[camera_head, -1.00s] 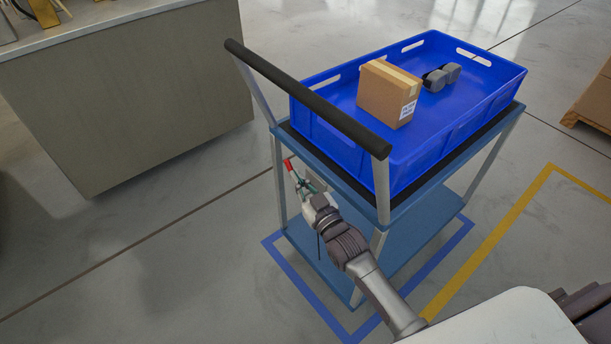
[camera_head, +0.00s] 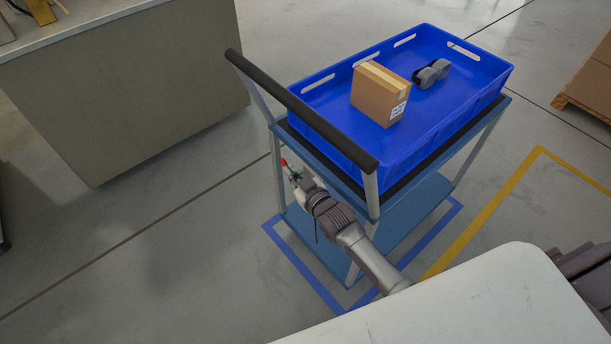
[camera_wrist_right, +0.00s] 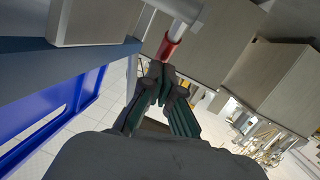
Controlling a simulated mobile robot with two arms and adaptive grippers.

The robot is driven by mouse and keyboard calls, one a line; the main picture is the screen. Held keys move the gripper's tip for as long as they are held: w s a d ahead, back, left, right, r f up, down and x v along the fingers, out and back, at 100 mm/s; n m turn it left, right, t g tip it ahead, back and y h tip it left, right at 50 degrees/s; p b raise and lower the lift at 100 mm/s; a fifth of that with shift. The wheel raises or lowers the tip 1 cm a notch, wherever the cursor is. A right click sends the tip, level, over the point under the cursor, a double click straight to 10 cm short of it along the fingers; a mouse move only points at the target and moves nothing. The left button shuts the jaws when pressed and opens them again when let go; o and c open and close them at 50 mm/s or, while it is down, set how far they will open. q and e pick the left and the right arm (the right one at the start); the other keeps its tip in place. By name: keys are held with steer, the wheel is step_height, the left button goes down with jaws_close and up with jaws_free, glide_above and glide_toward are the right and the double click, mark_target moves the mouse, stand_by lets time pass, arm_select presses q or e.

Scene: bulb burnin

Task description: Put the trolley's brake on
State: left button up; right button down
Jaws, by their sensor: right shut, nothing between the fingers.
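The blue trolley (camera_head: 399,226) stands with its black push handle (camera_head: 300,110) towards the left. The brake lever with a red grip (camera_head: 283,162) is under the handle end, by the upper deck. In the right wrist view the red grip (camera_wrist_right: 172,47) hangs from a pale bar, just past my fingertips. My right gripper (camera_head: 293,175) is at the lever; in its wrist view the fingers (camera_wrist_right: 160,82) are shut with nothing between them. I cannot tell whether they touch the grip. Part of the lever is hidden by the gripper. My left gripper is not in view.
A blue crate (camera_head: 325,82) on the trolley holds a cardboard box (camera_head: 376,97) and grey rounded items (camera_head: 432,73). A grey-sided counter (camera_head: 130,95) stands at left. A pallet with cartons (camera_head: 590,88) is at right. Floor between counter and trolley is clear.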

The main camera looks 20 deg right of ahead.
steer(key=g+p, duration=0.1)
steer(key=p, duration=0.1)
steer(key=w+f+g+h+p, duration=0.1)
steer(key=g+p, duration=0.1)
steer(key=p, duration=0.1)
steer(key=w+g+p, duration=0.1)
steer(key=g+p, duration=0.1)
steer(key=shift+a+f+n+p, duration=0.2)
steer(key=shift+a+n+p, duration=0.1)
steer(key=shift+a, duration=0.05)
steer(key=shift+f, duration=0.3)
steer(key=shift+w+f+h, duration=0.2)
steer(key=shift+f+h, duration=0.05)
steer(key=shift+h, duration=0.05)
steer(key=shift+a, duration=0.1)
steer(key=v, duration=1.2)
steer(key=shift+w, duration=0.1)
